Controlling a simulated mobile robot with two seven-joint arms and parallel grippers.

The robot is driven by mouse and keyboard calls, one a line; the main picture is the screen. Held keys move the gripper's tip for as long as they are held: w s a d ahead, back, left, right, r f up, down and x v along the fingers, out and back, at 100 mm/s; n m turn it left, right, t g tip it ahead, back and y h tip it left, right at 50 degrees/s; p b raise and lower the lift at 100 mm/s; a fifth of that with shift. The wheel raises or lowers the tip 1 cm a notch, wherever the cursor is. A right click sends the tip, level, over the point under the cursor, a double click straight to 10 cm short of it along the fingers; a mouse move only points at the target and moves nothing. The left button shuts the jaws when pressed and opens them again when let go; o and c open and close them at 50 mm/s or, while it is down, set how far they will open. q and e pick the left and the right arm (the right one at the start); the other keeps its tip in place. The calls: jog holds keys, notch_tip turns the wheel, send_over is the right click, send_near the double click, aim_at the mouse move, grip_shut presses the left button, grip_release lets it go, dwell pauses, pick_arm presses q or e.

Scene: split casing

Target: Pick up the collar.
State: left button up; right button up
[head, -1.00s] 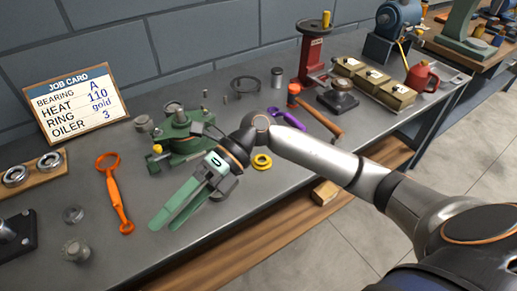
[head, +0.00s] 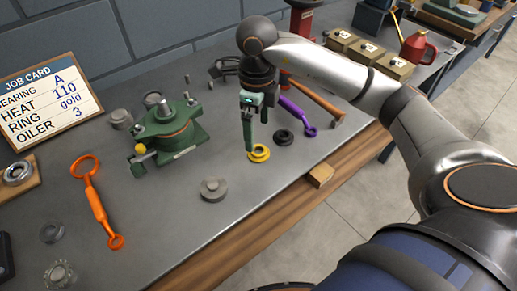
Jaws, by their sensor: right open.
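A yellow flanged ring (head: 259,154), which looks like the collar, lies flat on the grey bench top near its front edge. My right gripper (head: 255,138) points down just above and behind it, with its green fingers apart and nothing held between them. One fingertip comes close to the yellow ring's rim; I cannot tell whether they touch. A black ring (head: 283,137) lies just to the right, and a grey flanged disc (head: 213,189) lies to the left. My left gripper is not in view.
A green casing (head: 168,135) stands left of the gripper. An orange ring-ended tool (head: 96,205) lies further left. A purple wrench (head: 298,117) and a wooden-handled hammer (head: 318,101) lie to the right. A wooden block (head: 320,175) is at the front edge.

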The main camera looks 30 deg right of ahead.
aim_at(259, 154)
jog(key=shift+s+f, duration=0.15)
jog(key=shift+f, duration=1.4)
jog(key=shift+s+f, duration=0.1)
jog(key=shift+f, duration=1.4)
jog(key=shift+c, duration=0.4)
jog(key=c, duration=1.3)
jog(key=shift+r, duration=0.1)
